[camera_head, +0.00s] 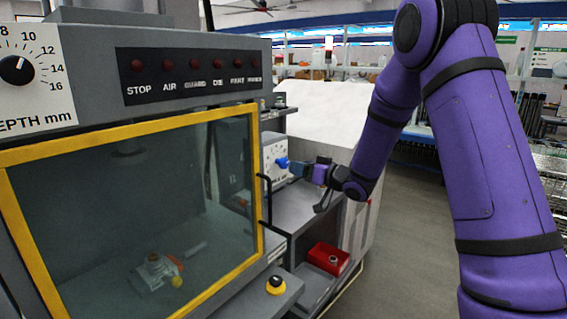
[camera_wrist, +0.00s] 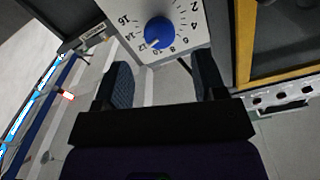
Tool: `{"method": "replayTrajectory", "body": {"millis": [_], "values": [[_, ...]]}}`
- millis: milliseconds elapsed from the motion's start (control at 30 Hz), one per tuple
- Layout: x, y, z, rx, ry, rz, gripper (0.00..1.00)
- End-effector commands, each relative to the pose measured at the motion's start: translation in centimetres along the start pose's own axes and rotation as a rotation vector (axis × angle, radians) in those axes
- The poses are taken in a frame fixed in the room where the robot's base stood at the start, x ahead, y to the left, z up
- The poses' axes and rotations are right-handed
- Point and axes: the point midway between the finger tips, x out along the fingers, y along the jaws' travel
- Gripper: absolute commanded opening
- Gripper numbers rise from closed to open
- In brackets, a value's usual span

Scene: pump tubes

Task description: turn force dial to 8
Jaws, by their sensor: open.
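The force dial is a blue round knob (camera_wrist: 159,32) on a white numbered plate (camera_wrist: 130,18). In the wrist view its pointer bump faces the bottom, near the 10; the exact reading is hard to tell. In the head view the blue knob (camera_head: 282,162) shows on the side panel right of the glass door. My gripper (camera_wrist: 165,72) is open, with one dark finger on each side and nothing between them. The knob lies ahead of the fingertips, apart from them. In the head view my gripper (camera_head: 295,168) is close to the knob and partly overlaps the panel.
A yellow-framed glass door (camera_head: 258,165) with a dark handle (camera_head: 266,200) stands left of the dial. A black depth dial (camera_head: 16,70) is at the far left. The floor to the right is free.

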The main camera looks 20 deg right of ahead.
Motion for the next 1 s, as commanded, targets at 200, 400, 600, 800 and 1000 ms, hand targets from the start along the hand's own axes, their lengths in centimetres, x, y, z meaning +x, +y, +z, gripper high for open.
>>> {"method": "replayTrajectory", "body": {"millis": [200, 400, 600, 800, 1000], "values": [[4.0, 0.0, 0.0, 0.000, 0.000, -0.001, 0.64], [6.3, 0.0, 0.0, -0.001, 0.000, 0.001, 0.64], [7.2, 0.0, 0.0, 0.000, 0.000, 0.001, 0.64], [7.2, 0.0, 0.0, 0.000, 0.000, 0.002, 0.64], [7.2, 0.0, 0.0, 0.000, 0.000, 0.002, 0.28]]}}
